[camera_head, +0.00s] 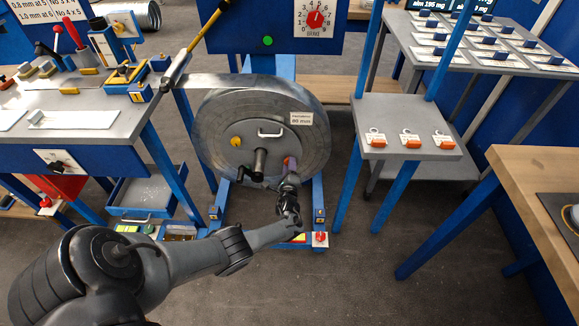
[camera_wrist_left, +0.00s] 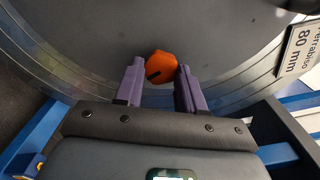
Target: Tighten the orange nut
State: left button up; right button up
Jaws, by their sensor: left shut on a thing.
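The orange nut (camera_wrist_left: 161,66) is a small faceted knob with a dark mark, on the grey face of the large strip reel (camera_head: 222,136). In the left wrist view it sits between the purple fingertips of my left gripper (camera_wrist_left: 160,72), which is shut on it. In the head view my left gripper (camera_head: 290,167) reaches the lower right part of the reel face, and its fingers mostly hide the nut.
The reel face also carries a yellow knob (camera_head: 236,142), a pale handle (camera_head: 270,133) and a dark central shaft (camera_head: 259,163). A workbench (camera_head: 100,128) stands left, a small grey shelf with orange-ended tags (camera_head: 385,112) right.

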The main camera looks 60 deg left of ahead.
pick_arm(q)
jog(key=shift+m, duration=1.1)
jog(key=o, duration=1)
jog(key=shift+o, duration=0.2)
jog(key=p+v, duration=0.5)
jog(key=v, duration=0.6)
